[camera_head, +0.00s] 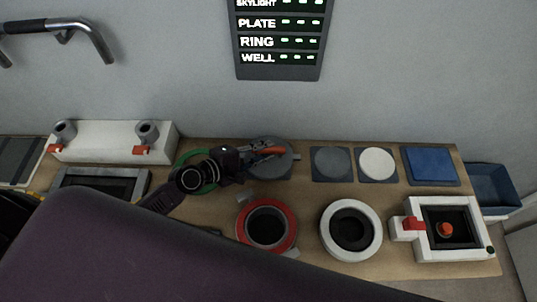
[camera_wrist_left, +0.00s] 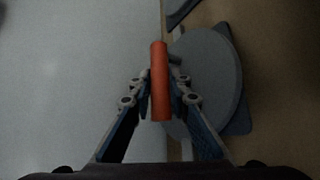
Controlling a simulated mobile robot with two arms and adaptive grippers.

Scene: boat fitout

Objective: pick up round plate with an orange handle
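The round grey plate (camera_head: 268,163) is at the back of the wooden bench, with its orange handle (camera_head: 270,151) across its top. The plate also shows in the left wrist view (camera_wrist_left: 212,75), with its handle (camera_wrist_left: 159,85) upright in the picture. My left gripper (camera_head: 247,156) is at the handle. In the left wrist view its two fingers (camera_wrist_left: 160,95) lie close against both sides of the handle and look shut on it. Whether the plate is lifted off its grey base is hard to tell. My right gripper is not in view.
A red-rimmed ring (camera_head: 246,234), a white ring (camera_head: 329,246) and a white framed box (camera_head: 478,250) stand in front. Flat discs on square bases (camera_head: 317,177) are to the right. A green ring (camera_head: 184,161) lies left, partly behind my gripper. The wall is close behind.

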